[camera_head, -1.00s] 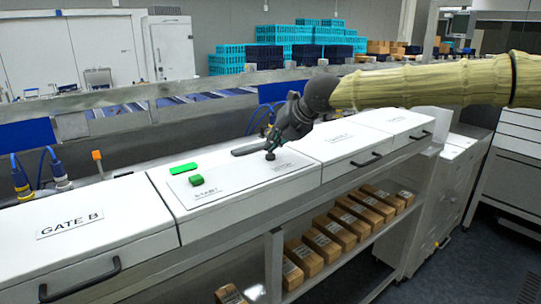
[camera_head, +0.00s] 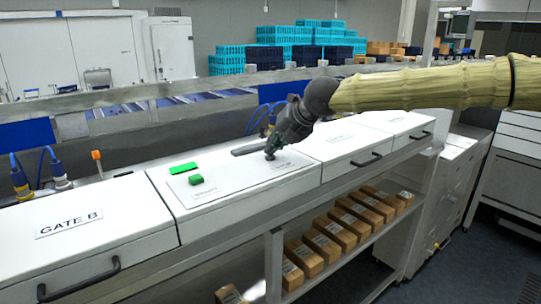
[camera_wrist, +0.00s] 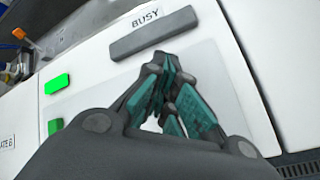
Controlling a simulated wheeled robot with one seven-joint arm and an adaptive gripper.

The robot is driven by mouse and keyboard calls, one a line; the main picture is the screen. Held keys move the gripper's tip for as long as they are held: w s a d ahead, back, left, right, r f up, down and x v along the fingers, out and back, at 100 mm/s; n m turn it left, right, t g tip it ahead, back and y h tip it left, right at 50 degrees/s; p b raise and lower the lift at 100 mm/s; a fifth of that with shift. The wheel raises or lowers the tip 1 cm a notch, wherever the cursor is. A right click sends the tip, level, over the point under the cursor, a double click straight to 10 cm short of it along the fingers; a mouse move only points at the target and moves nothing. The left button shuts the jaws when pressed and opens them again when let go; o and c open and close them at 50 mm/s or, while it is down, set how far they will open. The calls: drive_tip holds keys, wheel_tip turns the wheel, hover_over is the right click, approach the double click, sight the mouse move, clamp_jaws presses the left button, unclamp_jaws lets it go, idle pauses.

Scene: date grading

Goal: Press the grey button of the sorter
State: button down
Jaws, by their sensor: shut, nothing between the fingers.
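The sorter's white top panel (camera_head: 235,185) carries a green button (camera_head: 196,180), which also shows in the wrist view (camera_wrist: 55,126). My gripper (camera_head: 271,156) is shut and empty, its fingertips low over the right part of this panel. In the wrist view its teal-padded fingers (camera_wrist: 162,72) come together just below a long grey bar (camera_wrist: 155,33) labelled BUSY. I cannot clearly see a separate grey button; the spot under the fingertips is hidden by the fingers. Whether the tips touch the panel cannot be told.
A flat green lamp (camera_head: 184,168) lies behind the green button. A GATE B cover (camera_head: 85,225) with a black handle is at left; another handled cover (camera_head: 350,148) is at right. Brown boxes (camera_head: 335,232) fill the shelf below. A metal rail (camera_head: 180,90) runs behind.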

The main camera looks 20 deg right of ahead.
idle(0.3)
drive_tip(key=shift+r+p, duration=0.85)
wheel_tip(320, 180, up, 5)
drive_tip(key=p, duration=0.4)
idle(0.7)
